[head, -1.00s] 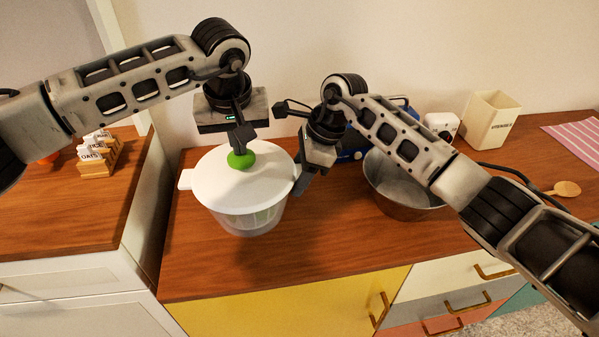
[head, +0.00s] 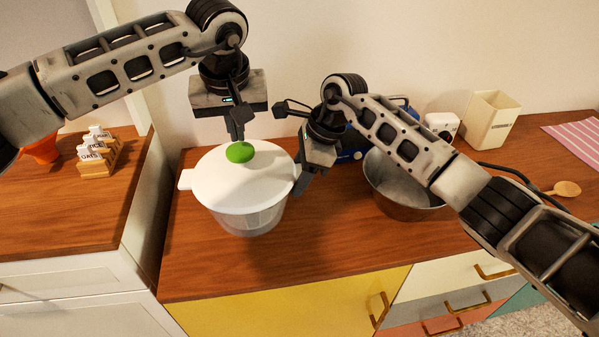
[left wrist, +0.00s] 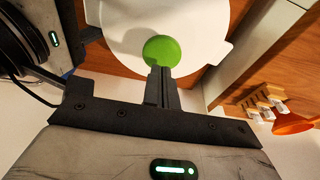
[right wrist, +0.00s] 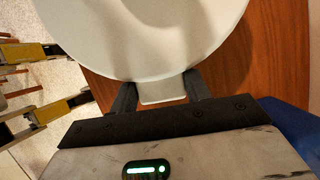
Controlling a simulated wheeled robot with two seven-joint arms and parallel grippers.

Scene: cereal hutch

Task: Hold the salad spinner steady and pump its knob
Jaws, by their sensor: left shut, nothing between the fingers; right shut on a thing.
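The salad spinner (head: 243,185) stands upright on the wooden counter, with a white lid, a clear bowl and a side tab at the left. Its green knob (head: 240,152) is on top of the lid; it also shows in the left wrist view (left wrist: 161,51). My left gripper (head: 236,136) is shut and empty, pointing down just above and behind the knob; I cannot tell whether it touches. My right gripper (head: 303,186) is at the spinner's right side, its fingers shut on a white tab (right wrist: 163,90) of the spinner, seen in the right wrist view.
A metal bowl (head: 400,190) stands to the right, behind my right forearm. A blue appliance (head: 350,145), a white timer-like box (head: 441,125) and a cream utensil pot (head: 493,118) stand along the wall. A wooden spice rack (head: 98,160) is at left. Counter in front is clear.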

